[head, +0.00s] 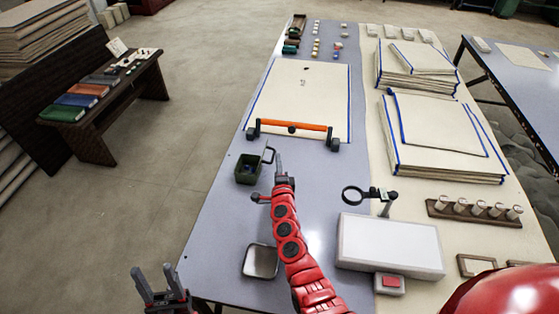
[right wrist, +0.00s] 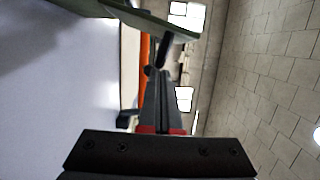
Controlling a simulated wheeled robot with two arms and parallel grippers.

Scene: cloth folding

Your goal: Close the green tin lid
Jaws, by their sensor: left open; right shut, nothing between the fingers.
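The green tin (head: 248,171) stands on the grey-blue table, left of centre in the head view. Its lid (head: 269,154) stands raised at the tin's right side. My right gripper (head: 279,161) is shut and empty, just right of the lid; I cannot tell whether they touch. In the right wrist view a green edge, seemingly the tin or lid (right wrist: 150,18), crosses the top, above the shut fingers (right wrist: 165,85). My left gripper (head: 155,280) is open and empty at the lower left, off the table's edge and far from the tin.
An orange-barred tool (head: 292,127) lies beyond the tin, at a blue-edged cloth (head: 300,92). A shallow metal tray (head: 261,261) lies nearer, left of my right arm. A magnifier (head: 354,195) and white box (head: 388,246) stand to the right.

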